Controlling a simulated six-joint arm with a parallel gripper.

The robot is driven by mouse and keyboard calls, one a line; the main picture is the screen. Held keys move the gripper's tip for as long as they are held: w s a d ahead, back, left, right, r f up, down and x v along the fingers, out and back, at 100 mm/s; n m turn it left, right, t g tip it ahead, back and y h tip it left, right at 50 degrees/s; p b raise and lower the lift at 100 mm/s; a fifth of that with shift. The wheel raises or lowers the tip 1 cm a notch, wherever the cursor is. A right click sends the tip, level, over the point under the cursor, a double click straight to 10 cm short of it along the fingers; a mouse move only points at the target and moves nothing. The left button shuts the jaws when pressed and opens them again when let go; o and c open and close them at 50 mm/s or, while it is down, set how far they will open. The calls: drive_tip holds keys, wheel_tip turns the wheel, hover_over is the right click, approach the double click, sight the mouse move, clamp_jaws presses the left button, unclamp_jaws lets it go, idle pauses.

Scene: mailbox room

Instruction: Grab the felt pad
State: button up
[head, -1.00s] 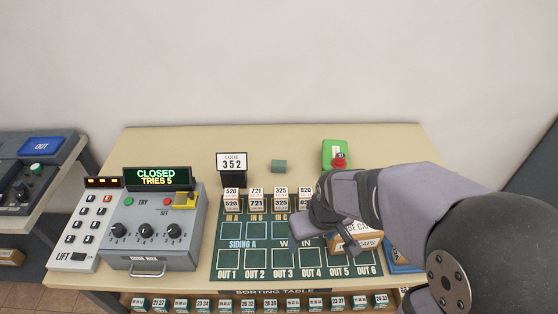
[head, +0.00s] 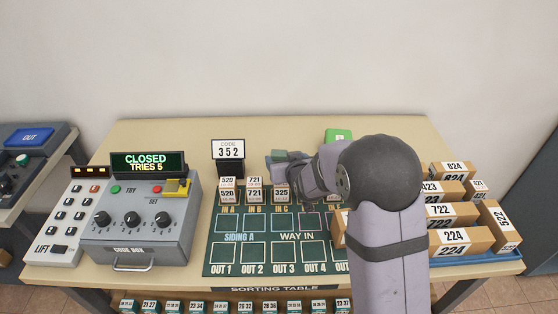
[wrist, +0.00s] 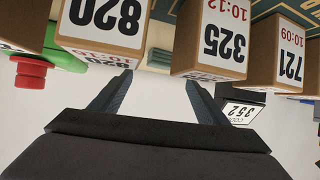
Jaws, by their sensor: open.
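The felt pad (head: 278,154) is a small teal block on the back of the table, behind the row of small numbered boxes. In the head view it is partly hidden by my gripper (head: 278,163), which is low over the back of the table close to it. In the wrist view my gripper (wrist: 158,80) is open, with its two dark fingers apart and nothing clearly held. A bit of teal shows between the boxes there; I cannot tell if it is the pad.
Numbered boxes 820 (wrist: 105,20), 325 (wrist: 212,42) and 721 (wrist: 287,55) stand close to my fingers. A code sign (head: 228,151) stands left, a green base with a red button (wrist: 33,73) right. The code box (head: 145,222) and a parcel tray (head: 470,258) flank the mat.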

sight(279, 153)
drive_tip(key=shift+x, duration=1)
drive_tip(key=shift+w+a+f+p, duration=0.1)
drive_tip(key=shift+p, duration=0.25)
drive_tip(key=shift+p+x, duration=0.9)
drive_tip(key=shift+x, duration=1.55)
drive_tip(key=shift+f, duration=0.1)
drive_tip(key=c, duration=1.1)
